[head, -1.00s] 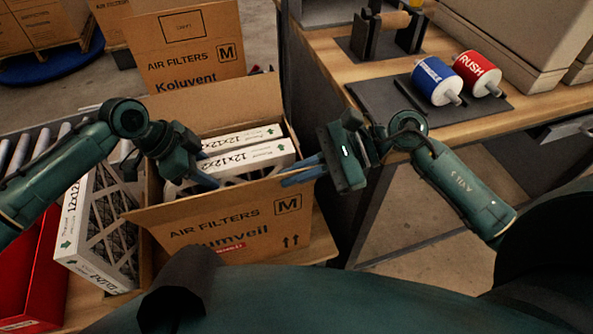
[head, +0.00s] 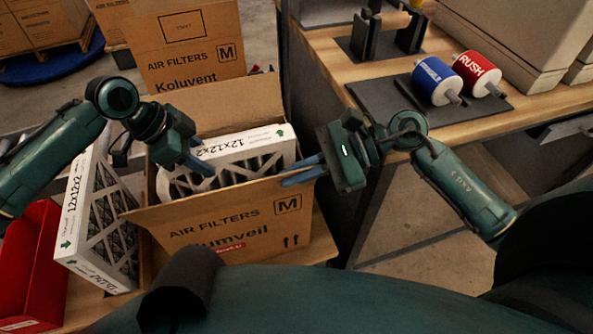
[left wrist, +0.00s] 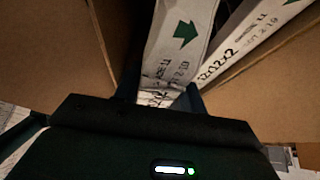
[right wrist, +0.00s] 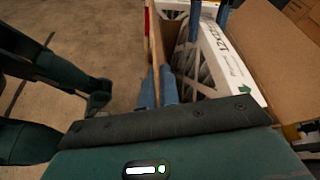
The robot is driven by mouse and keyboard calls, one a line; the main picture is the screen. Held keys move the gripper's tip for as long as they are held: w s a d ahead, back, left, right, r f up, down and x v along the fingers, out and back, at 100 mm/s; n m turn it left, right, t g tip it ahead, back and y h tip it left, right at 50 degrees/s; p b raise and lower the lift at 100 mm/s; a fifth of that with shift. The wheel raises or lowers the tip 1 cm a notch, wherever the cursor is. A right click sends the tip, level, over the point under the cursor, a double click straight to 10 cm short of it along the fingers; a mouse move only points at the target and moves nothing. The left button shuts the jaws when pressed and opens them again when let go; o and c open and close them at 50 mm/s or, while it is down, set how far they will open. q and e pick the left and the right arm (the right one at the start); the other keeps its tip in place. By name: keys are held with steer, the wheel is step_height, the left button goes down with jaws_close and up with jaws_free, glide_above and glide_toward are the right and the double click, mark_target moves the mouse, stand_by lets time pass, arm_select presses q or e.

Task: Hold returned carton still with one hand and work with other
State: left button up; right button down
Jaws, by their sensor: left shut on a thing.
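The open brown carton (head: 245,215), marked AIR FILTERS, stands in front of me. A white-edged filter (head: 245,146) with a dark pleated face shows inside it. My left gripper (head: 203,168) is down in the carton's mouth. In the left wrist view its fingers (left wrist: 160,95) are shut on a white filter edge with a green arrow (left wrist: 185,32); a second filter edge (left wrist: 235,50) lies beside it at an angle. My right gripper (head: 303,170) is at the carton's near right corner. In the right wrist view its fingers (right wrist: 157,88) are close together on both sides of the thin carton wall (right wrist: 155,45).
Another filter (head: 100,220) stands outside the carton at left, beside a red bin (head: 32,265). A Koluvent carton (head: 190,60) stands behind. A bench at right holds a blue canister (head: 438,82) and a red one (head: 477,75) on a dark mat.

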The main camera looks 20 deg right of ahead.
arm_select(q)
steer(key=shift+r, duration=2)
steer(key=shift+r, duration=2)
steer(key=shift+r, duration=2)
steer(key=shift+r, duration=2)
